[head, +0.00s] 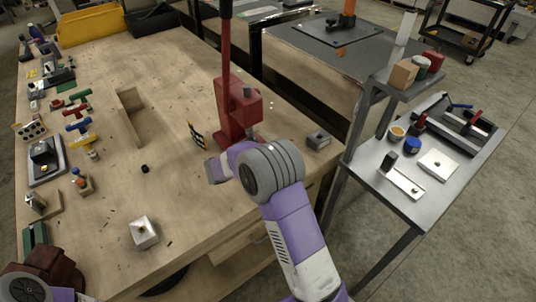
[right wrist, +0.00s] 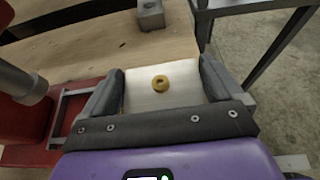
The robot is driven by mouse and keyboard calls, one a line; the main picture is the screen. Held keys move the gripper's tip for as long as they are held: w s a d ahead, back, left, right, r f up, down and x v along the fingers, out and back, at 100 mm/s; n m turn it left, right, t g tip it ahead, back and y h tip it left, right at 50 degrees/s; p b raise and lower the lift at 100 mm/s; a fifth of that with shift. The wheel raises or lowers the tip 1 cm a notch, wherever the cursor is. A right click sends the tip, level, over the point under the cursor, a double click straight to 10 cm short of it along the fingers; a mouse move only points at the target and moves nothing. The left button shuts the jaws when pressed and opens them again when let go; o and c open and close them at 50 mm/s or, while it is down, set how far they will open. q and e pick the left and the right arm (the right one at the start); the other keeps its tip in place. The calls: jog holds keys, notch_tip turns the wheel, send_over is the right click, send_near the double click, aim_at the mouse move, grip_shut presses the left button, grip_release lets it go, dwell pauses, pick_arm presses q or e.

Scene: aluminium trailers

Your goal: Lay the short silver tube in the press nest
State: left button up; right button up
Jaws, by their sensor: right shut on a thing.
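The red press (head: 238,108) stands at the right edge of the wooden bench. My right gripper (head: 218,168) is low beside the press, its arm partly in front of the base. In the right wrist view my right gripper (right wrist: 160,88) is shut on a pale flat-faced block (right wrist: 140,97) with a brass ring on it. At the left of that view are red press parts and a silver cylindrical part (right wrist: 22,82). I cannot make out the press nest or a loose short silver tube with certainty. My left gripper is not in view; only part of its arm shows.
A grey block with a hole (head: 318,139) sits at the bench's right edge. A pale block with a knob (head: 144,233) is near the front. Tools and fixtures line the left side. A metal side table (head: 378,165) is at right.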

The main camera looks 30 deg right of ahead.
jog(key=shift+s+r, duration=0.1)
jog(key=shift+s, duration=0.15)
jog(key=shift+w+a+p, duration=0.1)
jog(key=shift+p, duration=0.2)
jog(key=shift+w+a+f+p, duration=0.1)
jog(key=shift+w+p, duration=0.1)
jog(key=shift+w, duration=0.9)
jog(key=shift+w+a+f+p, duration=0.1)
jog(key=shift+w+p, duration=0.1)
jog(key=shift+w, duration=0.9)
jog(key=shift+w+a+f, duration=0.1)
jog(key=shift+w+f, duration=0.1)
jog(key=shift+w, duration=1.8)
jog(key=shift+w+a+f, duration=0.1)
jog(key=shift+w+f, duration=0.05)
jog(key=shift+w, duration=1)
jog(key=shift+w+a+f, duration=0.1)
jog(key=shift+w, duration=1)
jog(key=o, duration=0.8)
